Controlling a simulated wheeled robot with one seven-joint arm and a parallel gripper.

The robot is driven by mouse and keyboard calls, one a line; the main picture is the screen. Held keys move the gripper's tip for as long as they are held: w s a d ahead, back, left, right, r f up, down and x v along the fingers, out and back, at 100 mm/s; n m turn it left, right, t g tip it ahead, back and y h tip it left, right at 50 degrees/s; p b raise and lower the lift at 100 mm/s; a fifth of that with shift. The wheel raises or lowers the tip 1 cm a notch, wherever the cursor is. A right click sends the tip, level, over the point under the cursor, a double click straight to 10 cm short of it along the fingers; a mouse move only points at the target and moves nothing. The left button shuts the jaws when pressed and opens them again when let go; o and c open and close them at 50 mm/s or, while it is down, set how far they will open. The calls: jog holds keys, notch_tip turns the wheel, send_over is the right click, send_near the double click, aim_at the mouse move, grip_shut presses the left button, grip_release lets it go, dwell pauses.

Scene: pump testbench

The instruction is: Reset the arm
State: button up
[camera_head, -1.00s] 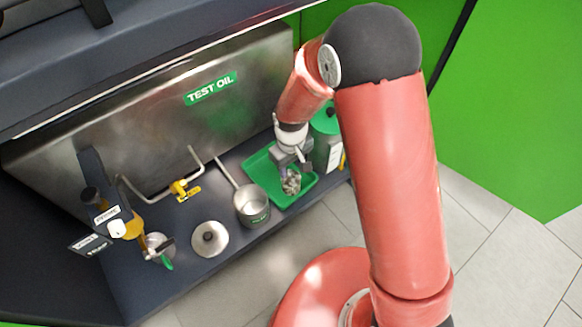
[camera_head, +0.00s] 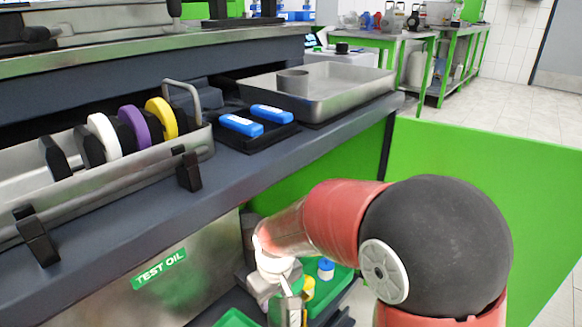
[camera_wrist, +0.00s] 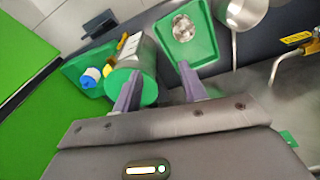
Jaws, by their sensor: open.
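My gripper (camera_wrist: 159,68) is open and empty in the wrist view, its two purple-grey fingers apart. Beyond the fingers lies a green tray (camera_wrist: 207,52) with a small shiny metal part (camera_wrist: 183,27) in it. A canister with a green lid (camera_wrist: 122,91) stands just beyond the left finger; I cannot tell whether they touch. In the head view my gripper (camera_head: 289,306) hangs low beside the steel front, partly cut off by the bottom edge. My arm bends at the dark elbow on the right.
The bench shelf above holds a steel tray (camera_head: 352,100), blue-topped items (camera_head: 241,125) and a rack of coloured rings (camera_head: 133,124). A second green tray (camera_wrist: 72,66) holds blue and yellow-capped bottles. A pot (camera_wrist: 241,12) stands beyond. Open floor lies right of a green panel.

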jog(key=s+d+r+m+t+p, duration=0.1)
jog(key=s+d+r+m, duration=0.15)
jog(key=d+r, duration=0.45)
jog(key=s+d+r+m+t+p, duration=0.25)
jog(key=d+r, duration=0.25)
jog(key=r, duration=0.4)
jog(key=s+d+r+m+p, duration=0.1)
jog(key=s+d+r, duration=0.2)
jog(key=s, duration=0.2)
jog(key=s+d+r+m+t, duration=0.1)
jog(key=s+d+r, duration=0.2)
jog(key=s+d, duration=0.1)
jog(key=shift+s+d+m+p, duration=0.15)
jog(key=shift+s+m+p, duration=0.25)
jog(key=shift+s, duration=0.4)
jog(key=shift+r, duration=0.15)
